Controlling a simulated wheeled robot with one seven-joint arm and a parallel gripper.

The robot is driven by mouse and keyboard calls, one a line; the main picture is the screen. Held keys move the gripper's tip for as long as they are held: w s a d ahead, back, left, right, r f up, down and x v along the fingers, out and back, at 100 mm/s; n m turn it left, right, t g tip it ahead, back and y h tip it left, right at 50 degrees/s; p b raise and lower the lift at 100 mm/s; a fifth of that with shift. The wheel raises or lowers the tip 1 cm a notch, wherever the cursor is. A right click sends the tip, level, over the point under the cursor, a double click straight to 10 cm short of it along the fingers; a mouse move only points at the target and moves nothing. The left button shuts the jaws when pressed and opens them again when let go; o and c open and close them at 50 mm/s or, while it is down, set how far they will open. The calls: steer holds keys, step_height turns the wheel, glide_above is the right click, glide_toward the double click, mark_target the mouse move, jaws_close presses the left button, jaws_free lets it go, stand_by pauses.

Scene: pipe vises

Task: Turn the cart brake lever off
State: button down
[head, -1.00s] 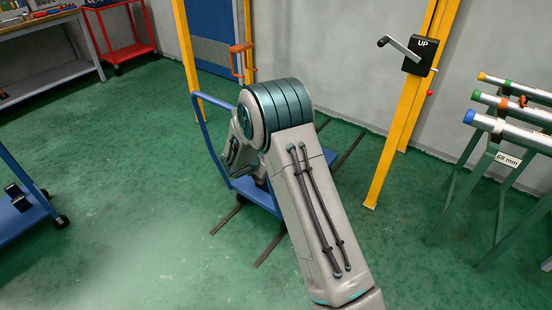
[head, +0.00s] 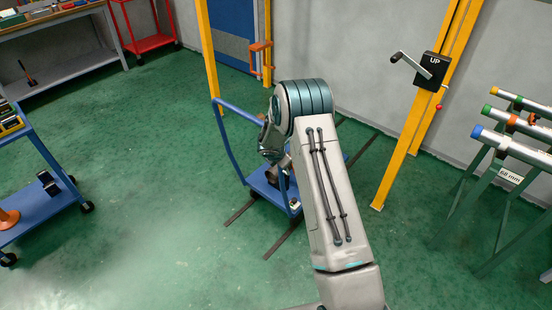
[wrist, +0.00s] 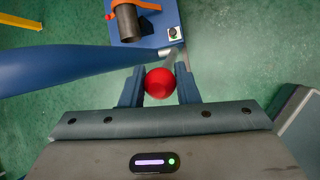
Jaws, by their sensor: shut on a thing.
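The blue cart (head: 262,187) stands on the floor under the yellow frame, with its blue tube handle (head: 228,152) at the left. In the wrist view, the brake lever's red ball knob (wrist: 159,84) sits between the two fingers of my gripper (wrist: 160,76), which is shut on it. The lever's grey rod (wrist: 171,57) runs from the knob toward the cart deck (wrist: 158,34). The handle tube (wrist: 70,70) crosses close by on the left. In the head view my arm hides the lever and knob.
A grey pipe (wrist: 128,23) with an orange clamp (wrist: 148,6) is on the cart deck. A second blue cart (head: 50,205) stands at the left. A yellow post (head: 405,150) with a crank box and a pipe rack (head: 505,155) are at the right. Green floor between is open.

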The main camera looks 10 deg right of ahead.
steer(key=shift+f, duration=0.1)
stand_by(0.3)
steer(key=c, duration=1.1)
jaws_free()
steer(key=b+v, duration=0.1)
steer(key=v, duration=1.3)
